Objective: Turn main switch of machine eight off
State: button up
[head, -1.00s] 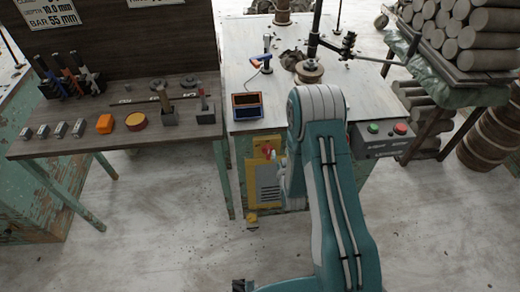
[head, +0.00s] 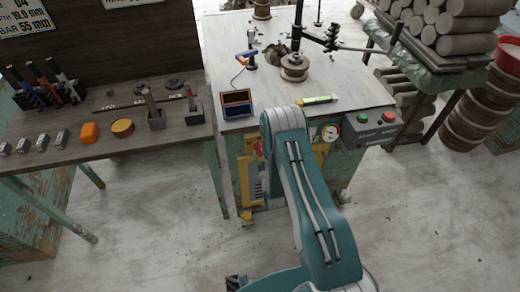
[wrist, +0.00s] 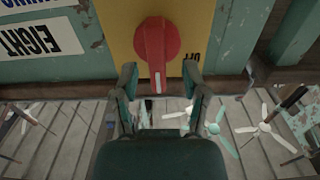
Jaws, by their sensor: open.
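The red main switch (wrist: 158,50) sits on a yellow plate (wrist: 120,22) in the wrist view, which is upside down. Its handle, with a white mark, points down in that picture. A label reading EIGHT (wrist: 42,40) is to the left, and lettering that looks like OFF (wrist: 193,62) is partly covered by a finger. My gripper (wrist: 158,74) is open, one finger on each side of the handle. I cannot tell whether they touch it. In the head view the red switch (head: 258,148) shows beside my arm, which hides the gripper.
A control box (head: 370,127) with green and red buttons is at the bench's right corner, near a gauge (head: 330,132). A tool table (head: 110,150) stands left. The bench top (head: 345,75) holds an orange-and-blue bin (head: 237,104) and a spool (head: 295,66). Open floor lies in front.

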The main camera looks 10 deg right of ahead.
jog(key=shift+w+a, duration=0.1)
jog(key=shift+w, duration=0.9)
jog(key=shift+w+d, duration=0.25)
jog(key=shift+d, duration=0.05)
jog(key=shift+a, duration=0.1)
grip_shut()
